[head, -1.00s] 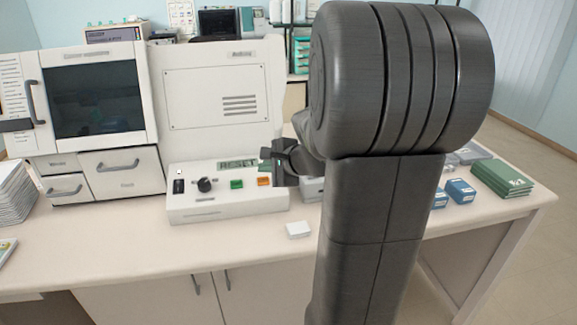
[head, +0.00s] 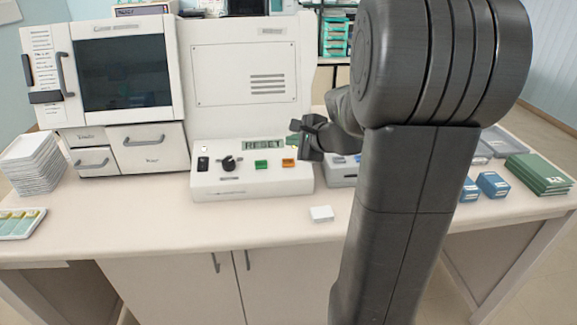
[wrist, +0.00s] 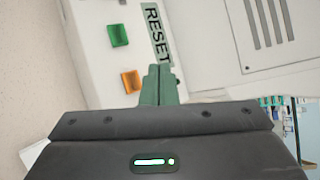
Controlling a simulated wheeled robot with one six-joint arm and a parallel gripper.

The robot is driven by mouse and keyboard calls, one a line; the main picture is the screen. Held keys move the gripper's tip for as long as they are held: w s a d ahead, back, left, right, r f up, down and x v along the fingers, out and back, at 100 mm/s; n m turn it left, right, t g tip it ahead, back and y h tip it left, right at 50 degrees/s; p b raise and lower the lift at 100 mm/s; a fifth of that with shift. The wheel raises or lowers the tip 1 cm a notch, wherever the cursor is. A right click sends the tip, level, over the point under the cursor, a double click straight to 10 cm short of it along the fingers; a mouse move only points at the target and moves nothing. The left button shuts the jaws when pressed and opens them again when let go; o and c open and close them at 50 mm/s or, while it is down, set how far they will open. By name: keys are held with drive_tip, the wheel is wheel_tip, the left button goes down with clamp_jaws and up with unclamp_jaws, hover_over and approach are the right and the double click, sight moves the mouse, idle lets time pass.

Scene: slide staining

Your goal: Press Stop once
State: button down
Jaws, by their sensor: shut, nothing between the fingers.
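The control panel (head: 225,187) on the white machine carries a black switch (head: 203,164), a dark knob (head: 229,163), a green button (head: 261,164) and an orange button (head: 289,162). Their small labels are too small to read, so I cannot tell which one is Stop. The display (head: 264,144) reads RESET. My gripper (head: 294,125) is shut and empty, above and apart from the orange button. In the wrist view, the green fingertips (wrist: 158,72) are together beside the orange button (wrist: 131,81), with the green button (wrist: 118,35) farther off.
A small white block (head: 321,214) lies on the table in front of the panel. A grey device (head: 342,172) stands right of the panel, partly behind my arm. Blue boxes (head: 492,185) and green books (head: 538,173) lie at right; white trays (head: 35,165) are stacked at left.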

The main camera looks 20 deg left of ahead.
sight(288, 162)
drive_tip(key=f+b, duration=0.1)
drive_tip(key=f, duration=0.1)
drive_tip(key=w+f+b, duration=0.1)
drive_tip(key=f+b, duration=0.1)
drive_tip(key=w+a+f+b, duration=0.1)
drive_tip(key=f, duration=0.1)
drive_tip(key=shift+a+f, duration=0.1)
drive_tip(key=shift+f+b, duration=0.15)
drive_tip(key=shift+b, duration=0.15)
idle(1.6)
drive_tip(key=shift+w+a+f, duration=0.1)
drive_tip(key=shift+f, duration=0.1)
drive_tip(key=shift+f+b, duration=0.35)
drive_tip(key=shift+b, duration=0.25)
idle(0.3)
drive_tip(key=shift+r, duration=0.1)
drive_tip(key=shift+r+p, duration=0.5)
drive_tip(key=shift+r, duration=0.15)
drive_tip(key=shift+r, duration=0.1)
